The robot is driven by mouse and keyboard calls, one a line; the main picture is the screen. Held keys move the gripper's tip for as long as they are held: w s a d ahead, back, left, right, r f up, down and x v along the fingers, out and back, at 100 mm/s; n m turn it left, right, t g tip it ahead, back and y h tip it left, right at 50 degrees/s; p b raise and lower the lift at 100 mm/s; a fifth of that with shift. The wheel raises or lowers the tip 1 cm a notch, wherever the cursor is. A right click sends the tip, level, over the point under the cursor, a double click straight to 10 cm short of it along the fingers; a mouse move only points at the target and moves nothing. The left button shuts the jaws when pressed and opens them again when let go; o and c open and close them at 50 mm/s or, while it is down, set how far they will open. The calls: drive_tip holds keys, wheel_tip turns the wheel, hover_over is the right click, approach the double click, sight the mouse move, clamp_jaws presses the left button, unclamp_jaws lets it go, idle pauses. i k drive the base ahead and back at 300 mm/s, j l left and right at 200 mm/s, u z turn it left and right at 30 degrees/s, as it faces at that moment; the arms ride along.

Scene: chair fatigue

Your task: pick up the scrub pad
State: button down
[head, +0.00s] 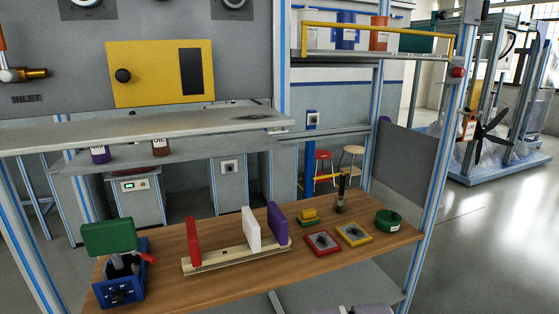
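The item that looks most like the scrub pad is a small yellow block on a green layer (308,217). It lies on the wooden tabletop (235,286), right of the upright purple panel and behind the red and yellow framed squares. It looks free on top, with nothing resting on it. It is small in the head view, so its texture cannot be made out. My gripper is not in view.
Around it are a dark upright cylinder (341,194), a round green container (388,221), a red framed square (322,243), a yellow framed square (353,234) and a purple panel (278,223). A blue device (120,289) stands left. A shelf (375,55) hangs above.

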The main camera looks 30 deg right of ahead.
sight(309, 218)
drive_tip(key=i+l, duration=0.2)
drive_tip(key=l, duration=0.15)
drive_tip(key=i+l+u, duration=0.2)
drive_tip(key=i+l, duration=0.15)
drive_tip(key=l, duration=0.3)
drive_tip(key=i+l, duration=0.15)
drive_tip(key=l, duration=0.25)
drive_tip(key=i+l+u, duration=0.1)
drive_tip(key=l, duration=0.25)
drive_tip(key=i+l, duration=0.25)
drive_tip(key=l+u, duration=0.05)
drive_tip(key=l, duration=0.05)
